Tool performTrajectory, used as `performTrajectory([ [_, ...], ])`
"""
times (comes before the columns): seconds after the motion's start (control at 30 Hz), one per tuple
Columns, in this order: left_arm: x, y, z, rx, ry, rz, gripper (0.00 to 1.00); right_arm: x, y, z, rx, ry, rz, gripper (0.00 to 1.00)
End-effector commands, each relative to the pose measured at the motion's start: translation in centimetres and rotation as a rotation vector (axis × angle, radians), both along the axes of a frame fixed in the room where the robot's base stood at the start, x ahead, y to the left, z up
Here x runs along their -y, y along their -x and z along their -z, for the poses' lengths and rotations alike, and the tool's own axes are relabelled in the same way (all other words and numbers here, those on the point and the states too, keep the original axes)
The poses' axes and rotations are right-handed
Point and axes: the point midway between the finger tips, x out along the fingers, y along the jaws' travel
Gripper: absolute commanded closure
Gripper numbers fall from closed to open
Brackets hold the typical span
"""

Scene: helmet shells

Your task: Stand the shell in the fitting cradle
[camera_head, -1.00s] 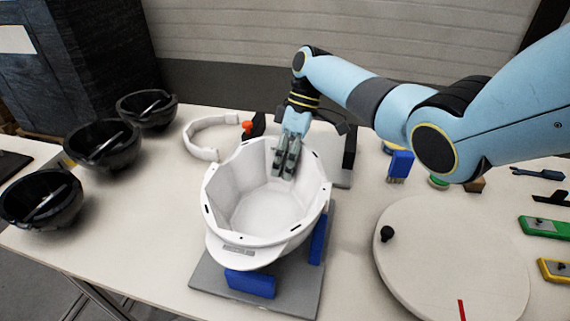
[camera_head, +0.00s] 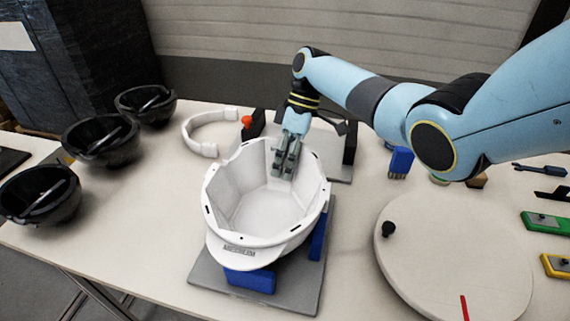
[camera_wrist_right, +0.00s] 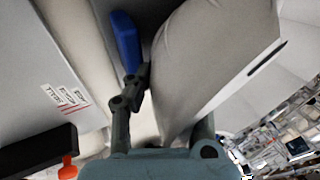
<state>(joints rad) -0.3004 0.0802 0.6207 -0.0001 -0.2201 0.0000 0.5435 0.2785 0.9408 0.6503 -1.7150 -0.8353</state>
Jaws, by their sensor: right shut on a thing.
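The white helmet shell (camera_head: 265,205) is open side up, its brim (camera_head: 240,252) towards the front. It sits over the fitting cradle, a grey plate (camera_head: 300,295) with blue pads (camera_head: 250,281) showing at its front and right side. Whether it rests fully on all the pads is hidden. My right gripper (camera_head: 286,160) is shut on the shell's far wall, with fingers reaching down at the rim. In the right wrist view the shell's wall (camera_wrist_right: 215,60) lies between my fingers (camera_wrist_right: 168,125), and a blue pad (camera_wrist_right: 126,42) shows beside it. My left gripper is out of view.
Several black bowl-like shells (camera_head: 100,140) stand along the left. A white headband (camera_head: 200,135) and a grey stand with black uprights (camera_head: 349,143) lie behind the shell. A round turntable (camera_head: 455,255) with a black knob stands to the right.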

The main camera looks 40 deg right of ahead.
Motion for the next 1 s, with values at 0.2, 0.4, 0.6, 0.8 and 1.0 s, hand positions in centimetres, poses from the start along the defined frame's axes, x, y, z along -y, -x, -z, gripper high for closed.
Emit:
performTrajectory([
  [0.2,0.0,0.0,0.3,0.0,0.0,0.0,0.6,0.0,0.0,0.3,0.001,-0.001,0.0,0.8],
  [0.4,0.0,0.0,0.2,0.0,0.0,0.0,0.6,0.0,0.0,0.3,0.0,0.0,-0.001,0.56],
  [0.6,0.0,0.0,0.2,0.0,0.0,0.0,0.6,0.0,0.0,0.4,0.0,0.001,0.0,0.56],
  [0.8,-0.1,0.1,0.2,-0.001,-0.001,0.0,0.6,0.6,-0.2,-0.7,0.001,0.002,0.0,0.56],
  [1.0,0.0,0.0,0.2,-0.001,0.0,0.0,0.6,2.3,-0.9,-4.5,0.005,0.003,-0.001,0.56],
])
